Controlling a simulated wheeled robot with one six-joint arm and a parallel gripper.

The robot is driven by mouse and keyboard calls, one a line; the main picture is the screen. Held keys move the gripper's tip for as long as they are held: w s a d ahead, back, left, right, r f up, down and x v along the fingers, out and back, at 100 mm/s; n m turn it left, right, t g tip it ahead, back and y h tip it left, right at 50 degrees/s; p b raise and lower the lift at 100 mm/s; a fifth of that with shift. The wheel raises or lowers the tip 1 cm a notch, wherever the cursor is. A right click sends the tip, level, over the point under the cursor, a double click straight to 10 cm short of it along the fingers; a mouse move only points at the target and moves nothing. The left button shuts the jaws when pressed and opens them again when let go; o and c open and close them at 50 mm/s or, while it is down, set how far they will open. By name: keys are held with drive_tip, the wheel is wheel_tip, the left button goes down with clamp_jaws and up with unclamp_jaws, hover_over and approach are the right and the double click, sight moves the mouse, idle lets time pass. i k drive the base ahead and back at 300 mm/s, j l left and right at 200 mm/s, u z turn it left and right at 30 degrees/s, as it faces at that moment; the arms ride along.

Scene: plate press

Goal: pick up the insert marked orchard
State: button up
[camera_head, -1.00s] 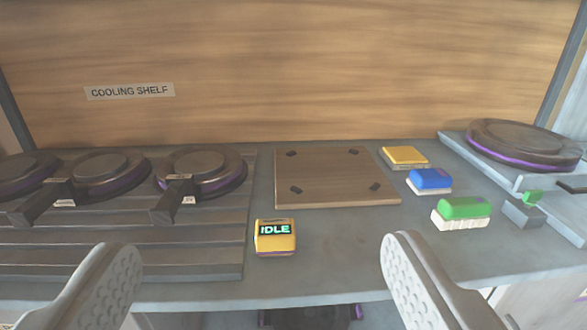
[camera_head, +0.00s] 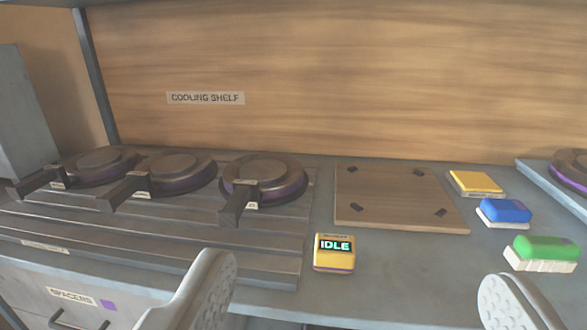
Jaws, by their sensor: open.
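Three round dark inserts with handles and purple rims sit in a row on the ribbed cooling shelf: a left one (camera_head: 100,163), a middle one (camera_head: 176,171) and a right one (camera_head: 264,176). Each has a small pale label on its handle, too small to read, so I cannot tell which is marked orchard. Part of another purple-rimmed round plate (camera_head: 572,168) shows at the right edge. My gripper (camera_head: 365,300) is open and empty, its two fingers at the bottom of the view, in front of and apart from the inserts.
A yellow box reading IDLE (camera_head: 334,252) stands right of the shelf (camera_head: 262,256). A wooden board (camera_head: 400,198) lies behind it. Yellow (camera_head: 476,183), blue (camera_head: 506,211) and green (camera_head: 545,250) blocks stand at right. A SPACERS drawer (camera_head: 70,297) is at lower left.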

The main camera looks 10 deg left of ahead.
sight(98, 167)
drive_tip(key=u, duration=1.2)
drive_tip(key=i+j+z, duration=0.1)
drive_tip(key=j, duration=0.25)
drive_tip(key=i+j+z, duration=0.1)
drive_tip(key=i+j, duration=0.2)
drive_tip(key=i+j+z, duration=0.1)
drive_tip(key=j, duration=0.35)
drive_tip(key=i+j+z, duration=0.1)
drive_tip(key=i+j, duration=0.15)
drive_tip(key=i+j+z, duration=0.1)
drive_tip(key=j, duration=0.4)
drive_tip(key=i+j+z, duration=0.1)
drive_tip(key=j, duration=0.35)
drive_tip(key=i+j+z, duration=0.1)
drive_tip(key=j, duration=0.3)
drive_tip(key=i, duration=0.1)
